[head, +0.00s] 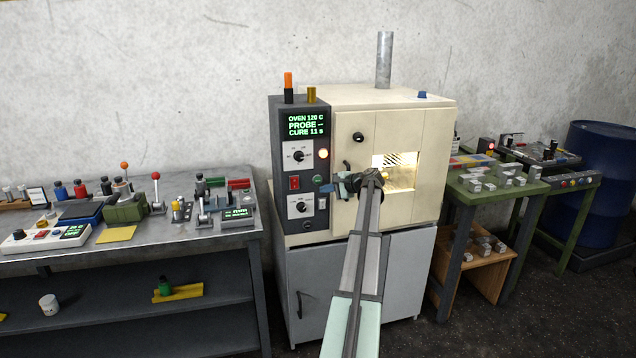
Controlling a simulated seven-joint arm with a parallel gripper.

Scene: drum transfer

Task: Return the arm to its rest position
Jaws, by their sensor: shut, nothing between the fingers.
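My arm reaches from the bottom middle of the head view up to the front of a cream oven (372,135). My gripper (331,188) is at the arm's far end, pointing left, just in front of the oven's control panel (303,165). It looks small from here, and its fingers appear shut with nothing held. I cannot tell whether it touches the panel. The oven door is shut, and its lit window (402,160) is partly hidden by my arm. The panel display reads "OVEN 120 C", "PROBE --", "CURE 11 s", and an orange-red lamp glows below it.
The oven stands on a grey cabinet (400,275). A metal bench (60,258) at left holds levers, boxes and coloured knobs. A green table (490,193) with metal blocks and a blue drum (600,165) stand at right. Open floor lies at lower right.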

